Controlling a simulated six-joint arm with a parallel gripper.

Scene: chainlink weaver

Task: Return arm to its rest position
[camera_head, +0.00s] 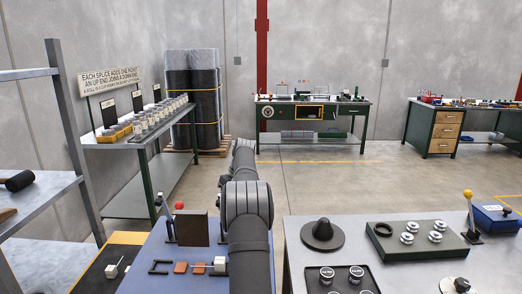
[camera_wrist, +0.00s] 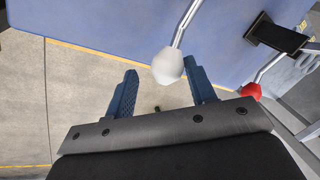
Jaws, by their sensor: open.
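My arm (camera_head: 247,215) reaches forward over the right part of the blue bench (camera_head: 150,250) in the head view. Its far end is foreshortened there, and the fingers cannot be made out.
A dark upright plate (camera_head: 193,228) stands on the blue bench left of my arm. To the right, a grey table holds a black cone (camera_head: 323,232), a green tray (camera_head: 416,250) and a yellow-knobbed lever (camera_head: 470,215). Shelving (camera_head: 40,75) stands at left. Open floor lies ahead.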

